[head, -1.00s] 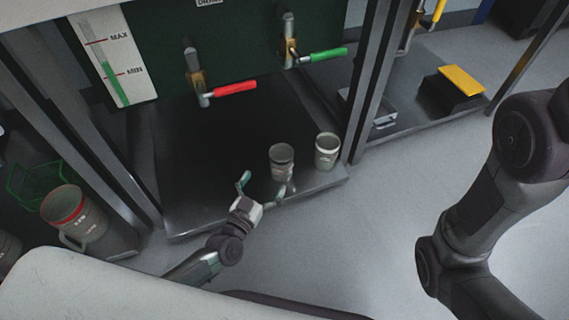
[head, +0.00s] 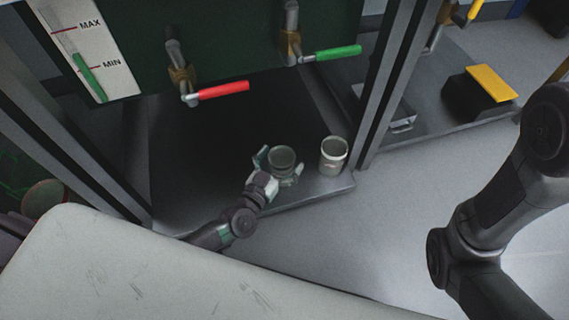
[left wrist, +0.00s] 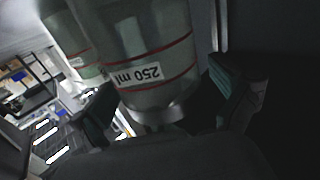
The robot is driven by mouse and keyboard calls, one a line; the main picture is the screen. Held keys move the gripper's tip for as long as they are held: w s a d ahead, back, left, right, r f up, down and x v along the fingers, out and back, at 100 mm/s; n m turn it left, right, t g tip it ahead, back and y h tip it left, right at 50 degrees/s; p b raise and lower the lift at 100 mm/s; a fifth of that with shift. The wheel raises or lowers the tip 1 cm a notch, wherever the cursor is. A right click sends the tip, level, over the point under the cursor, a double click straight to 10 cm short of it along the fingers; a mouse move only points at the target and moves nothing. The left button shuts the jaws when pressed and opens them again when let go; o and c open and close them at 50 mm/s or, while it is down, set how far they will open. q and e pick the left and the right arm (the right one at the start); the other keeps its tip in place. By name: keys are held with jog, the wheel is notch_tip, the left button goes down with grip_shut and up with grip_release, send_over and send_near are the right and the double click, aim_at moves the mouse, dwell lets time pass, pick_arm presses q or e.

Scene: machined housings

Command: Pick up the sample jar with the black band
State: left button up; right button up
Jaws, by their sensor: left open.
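A sample jar (head: 282,158) with a dark rim stands on the dark shelf under the taps. Its black band is hard to make out now. My left gripper (head: 279,168) is open, with one finger on each side of this jar. In the left wrist view the jar (left wrist: 140,45) shows a "250 ml" label and red lines, with the open fingers on both sides; I cannot tell whether they touch it. A second, paler jar (head: 333,156) stands to the right near the shelf corner. My right gripper is out of view.
A red-handled tap (head: 220,91) and a green-handled tap (head: 332,54) hang above the shelf. A grey post (head: 395,90) rises right of the jars. A black box with a yellow top (head: 493,83) stands further right. The floor in front is clear.

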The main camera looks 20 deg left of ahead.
pick_arm(q)
jog(key=c, duration=1.4)
jog(key=shift+c, duration=0.2)
